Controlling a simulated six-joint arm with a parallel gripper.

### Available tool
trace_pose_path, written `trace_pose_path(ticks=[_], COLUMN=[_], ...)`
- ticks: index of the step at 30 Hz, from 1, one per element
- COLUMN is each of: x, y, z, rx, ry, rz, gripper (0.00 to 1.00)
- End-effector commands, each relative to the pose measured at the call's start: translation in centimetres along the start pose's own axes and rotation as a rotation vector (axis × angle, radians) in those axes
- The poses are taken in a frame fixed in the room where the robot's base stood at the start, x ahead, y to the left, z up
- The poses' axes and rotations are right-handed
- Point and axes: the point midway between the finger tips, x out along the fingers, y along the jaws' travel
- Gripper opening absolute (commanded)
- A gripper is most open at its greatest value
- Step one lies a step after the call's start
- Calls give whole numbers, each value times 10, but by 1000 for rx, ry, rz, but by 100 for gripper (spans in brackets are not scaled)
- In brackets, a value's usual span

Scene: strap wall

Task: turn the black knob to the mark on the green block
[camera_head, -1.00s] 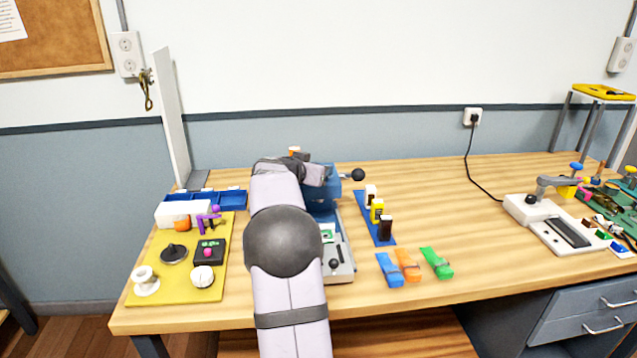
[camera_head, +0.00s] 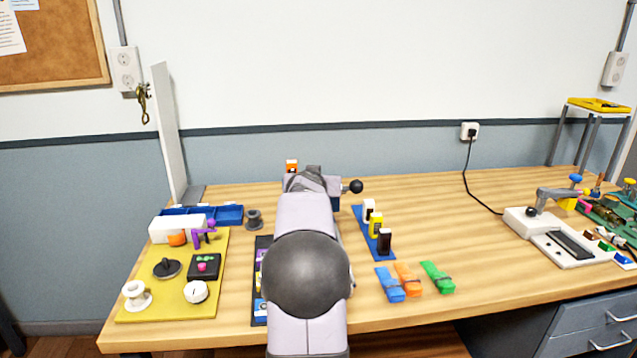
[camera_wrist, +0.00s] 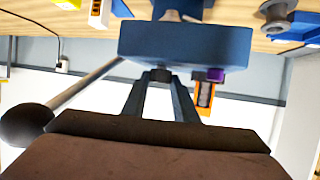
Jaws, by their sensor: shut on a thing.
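In the wrist view my gripper (camera_wrist: 160,82) is shut, its two fingers closing on a small dark knob-like piece (camera_wrist: 160,74) at the edge of a blue block (camera_wrist: 200,45). Whether this piece is the task's black knob I cannot tell for sure. In the head view my arm covers the fingers and most of the blue machine. A black pointer knob (camera_head: 167,268) lies on the yellow board (camera_head: 135,313) at the left, away from my gripper. No green block with a mark can be made out now.
A lever with a black ball (camera_head: 355,186) sticks out right of the blue machine; its ball (camera_wrist: 25,125) is close to my gripper in the wrist view. Blue, orange and green clips (camera_head: 437,277) lie to the right. A dark spool (camera_head: 254,219) stands left.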

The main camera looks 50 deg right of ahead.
Motion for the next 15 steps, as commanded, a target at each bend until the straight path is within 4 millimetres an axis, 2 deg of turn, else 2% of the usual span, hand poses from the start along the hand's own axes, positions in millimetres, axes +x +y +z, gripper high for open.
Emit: trace_pose_path(ticks=[9, 10, 11, 12, 15], x=[0, 0, 0, 0, 0], y=[0, 0, 0, 0, 0], z=[0, 0, 0, 0, 0], rx=[1, 1, 1, 0, 0], ry=[0, 0, 0, 0, 0], rz=[-1, -1, -1, -1, 0], gripper=[4, 33, 40, 45, 45])
